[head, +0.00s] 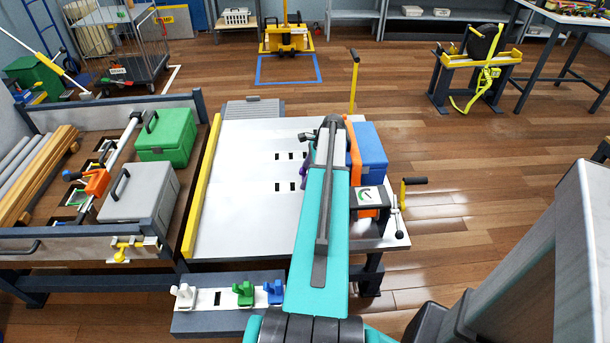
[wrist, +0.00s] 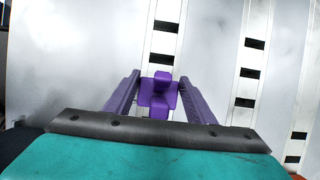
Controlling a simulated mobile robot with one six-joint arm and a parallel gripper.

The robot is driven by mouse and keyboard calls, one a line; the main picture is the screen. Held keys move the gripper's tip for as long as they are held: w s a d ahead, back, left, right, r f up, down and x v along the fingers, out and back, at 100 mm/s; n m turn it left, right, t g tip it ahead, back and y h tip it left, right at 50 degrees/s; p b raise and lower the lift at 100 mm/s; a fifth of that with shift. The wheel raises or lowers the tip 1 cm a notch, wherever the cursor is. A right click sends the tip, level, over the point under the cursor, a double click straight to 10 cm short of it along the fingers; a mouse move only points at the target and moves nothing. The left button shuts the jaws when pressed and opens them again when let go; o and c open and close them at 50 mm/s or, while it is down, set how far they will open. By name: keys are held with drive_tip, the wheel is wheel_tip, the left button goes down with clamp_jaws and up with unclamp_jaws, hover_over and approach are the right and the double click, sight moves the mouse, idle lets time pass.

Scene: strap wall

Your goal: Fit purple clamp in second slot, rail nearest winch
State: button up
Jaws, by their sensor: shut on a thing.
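In the wrist view my gripper (wrist: 158,78) is shut on the purple clamp (wrist: 158,96), which sits between its purple fingers. The clamp is over the lower end of a white rail (wrist: 157,75) with black slots; I cannot tell whether it touches the rail. Two more slotted rails lie to the right, a middle one (wrist: 248,75) and one at the right edge (wrist: 302,115). In the head view my arm hides most of the gripper; only a purple bit (head: 303,169) shows beside it. The winch (head: 369,197), with a dial and a crank, is at the bed's right front.
A clamp rack (head: 225,318) at the front holds white, green and blue clamps, with one empty slot. A blue box (head: 371,152) with an orange strap stands right of my arm. A yellow bar (head: 203,190) edges the white bed's left side. The left part of the bed is clear.

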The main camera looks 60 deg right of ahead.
drive_tip(key=shift+f, duration=0.5)
drive_tip(key=o, duration=1.1)
drive_tip(key=v, duration=1.4)
drive_tip(key=shift+f, duration=0.1)
